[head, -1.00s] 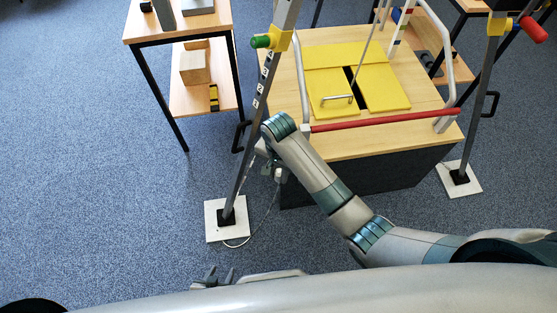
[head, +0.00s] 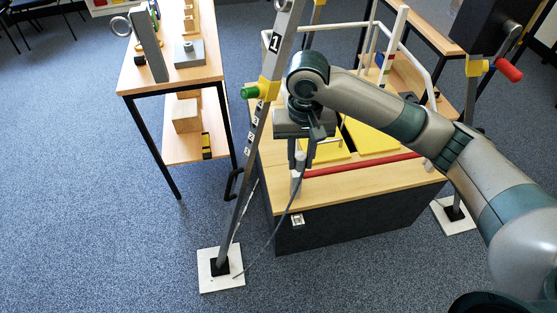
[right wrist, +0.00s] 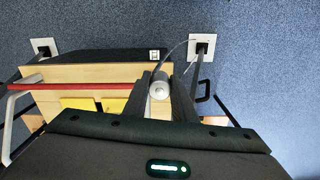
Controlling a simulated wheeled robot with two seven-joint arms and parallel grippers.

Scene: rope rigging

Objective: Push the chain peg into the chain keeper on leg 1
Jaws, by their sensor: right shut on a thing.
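Leg 1 (head: 247,165) is a tilted grey leg with a "1" label, standing on a white foot plate (head: 209,283). It carries a yellow collar with a green knob (head: 250,92). I cannot make out which part is the chain keeper. My right gripper (head: 298,172) points down, right of the leg and apart from it. In the right wrist view its fingers are shut on a pale cylinder (right wrist: 159,88), which appears to be the chain peg. A thin grey line (head: 276,232) runs from near the gripper down to the leg's foot. My left gripper is out of view.
A wooden-topped dark box (head: 340,215) with yellow panels and a red bar (head: 360,164) lies below and behind the gripper. A wooden shelf table (head: 170,85) stands left of leg 1. Another leg with a red handle (head: 508,70) stands right. Floor at left is clear.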

